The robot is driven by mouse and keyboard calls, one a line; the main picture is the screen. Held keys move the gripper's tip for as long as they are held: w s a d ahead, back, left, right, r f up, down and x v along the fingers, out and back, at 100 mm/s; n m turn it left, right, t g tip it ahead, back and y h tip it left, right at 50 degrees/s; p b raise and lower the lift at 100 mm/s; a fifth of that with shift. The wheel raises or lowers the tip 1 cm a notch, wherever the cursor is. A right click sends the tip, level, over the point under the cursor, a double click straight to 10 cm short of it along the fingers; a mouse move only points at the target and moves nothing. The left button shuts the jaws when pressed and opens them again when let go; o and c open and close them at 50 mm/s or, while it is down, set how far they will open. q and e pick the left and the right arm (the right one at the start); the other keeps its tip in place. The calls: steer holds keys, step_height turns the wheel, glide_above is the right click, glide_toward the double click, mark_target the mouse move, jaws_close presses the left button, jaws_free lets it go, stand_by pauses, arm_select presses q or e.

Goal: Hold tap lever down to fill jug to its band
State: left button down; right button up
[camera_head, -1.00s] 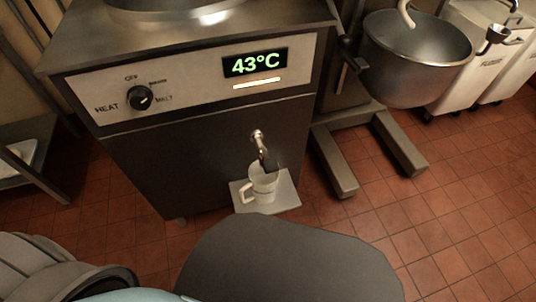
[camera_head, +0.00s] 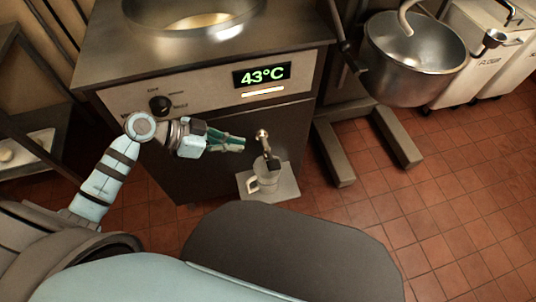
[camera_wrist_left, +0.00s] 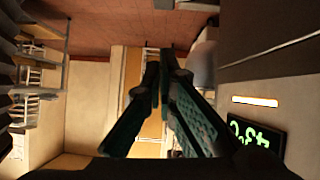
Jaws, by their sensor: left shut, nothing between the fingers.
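The white jug (camera_head: 264,182) stands upright on a small pale shelf (camera_head: 286,189) at the front of the machine. The tap (camera_head: 262,137) is right above it, with its dark lever (camera_head: 272,161) pointing down in front of the jug's mouth. The jug's band and its contents cannot be made out. My left gripper (camera_head: 244,143) is shut and empty, just left of the tap and apart from it. In the left wrist view its fingertips (camera_wrist_left: 160,58) meet; neither jug nor tap shows there. My right gripper is in no view.
The machine (camera_head: 213,80) has a 43°C display (camera_head: 262,74) and a heat knob (camera_head: 160,105). A steel mixing bowl (camera_head: 417,60) on a stand is to the right, with flour bins (camera_head: 490,60) behind. Red floor tiles (camera_head: 400,215) at right are clear.

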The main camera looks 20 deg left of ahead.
arm_select(q)
steer(key=shift+f, duration=0.1)
steer(key=b, duration=0.2)
glide_above(269, 166)
steer(key=a, duration=0.1)
step_height(269, 166, down, 5)
steer(key=shift+d+f+b, duration=0.25)
steer(key=shift+f+b, duration=0.05)
steer(key=shift+f, duration=0.85)
steer(key=shift+d+f+b, duration=0.2)
steer(key=shift+f+b, duration=0.05)
steer(key=shift+f, duration=0.9)
